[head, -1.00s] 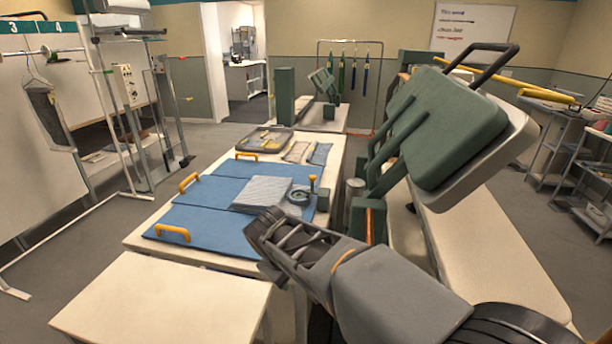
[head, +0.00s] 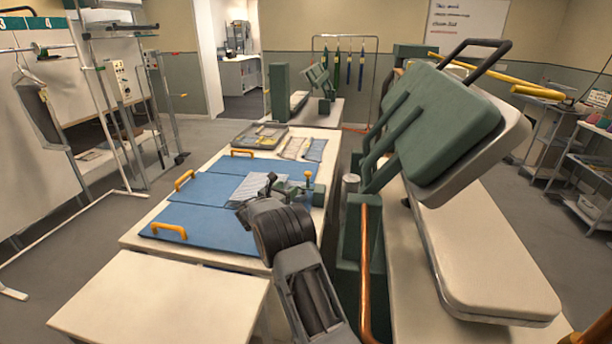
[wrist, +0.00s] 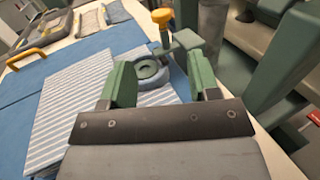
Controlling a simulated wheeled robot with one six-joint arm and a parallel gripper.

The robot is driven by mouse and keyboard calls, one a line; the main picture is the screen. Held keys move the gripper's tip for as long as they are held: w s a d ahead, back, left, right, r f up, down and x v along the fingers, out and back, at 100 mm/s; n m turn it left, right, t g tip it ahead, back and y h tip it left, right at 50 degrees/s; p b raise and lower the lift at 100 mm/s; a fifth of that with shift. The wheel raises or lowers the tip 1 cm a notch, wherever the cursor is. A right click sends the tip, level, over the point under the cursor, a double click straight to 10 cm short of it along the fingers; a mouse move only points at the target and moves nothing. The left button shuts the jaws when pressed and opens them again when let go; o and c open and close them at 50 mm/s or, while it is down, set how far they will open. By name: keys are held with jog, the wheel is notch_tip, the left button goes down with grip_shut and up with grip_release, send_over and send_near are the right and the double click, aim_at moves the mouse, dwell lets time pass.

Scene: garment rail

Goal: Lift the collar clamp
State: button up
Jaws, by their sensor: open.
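The collar clamp shows in the wrist view as a dark grey ring (wrist: 148,72) on the striped cloth, with a green bracket and a yellow-knobbed post (wrist: 162,22) beyond it. In the head view its yellow knob (head: 308,175) shows just right of my gripper, and the ring is mostly hidden behind the gripper. The grey striped folded cloth (wrist: 62,112) lies on the blue mat (head: 195,215). My gripper (wrist: 160,62) is open and empty. Its green fingers stand either side of the ring in the picture; whether they touch it I cannot tell.
Yellow handles (head: 170,231) stand on the blue mat. A grey tray (head: 262,135) lies at the table's far end. A tilted green padded press head (head: 445,130) stands at the right, beside a copper-coloured pipe (head: 364,270). The table's front left is clear.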

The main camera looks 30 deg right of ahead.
aim_at(306, 174)
jog(key=p+x, duration=0.2)
jog(key=x, duration=1)
jog(key=shift+d+p, duration=0.3)
grip_shut()
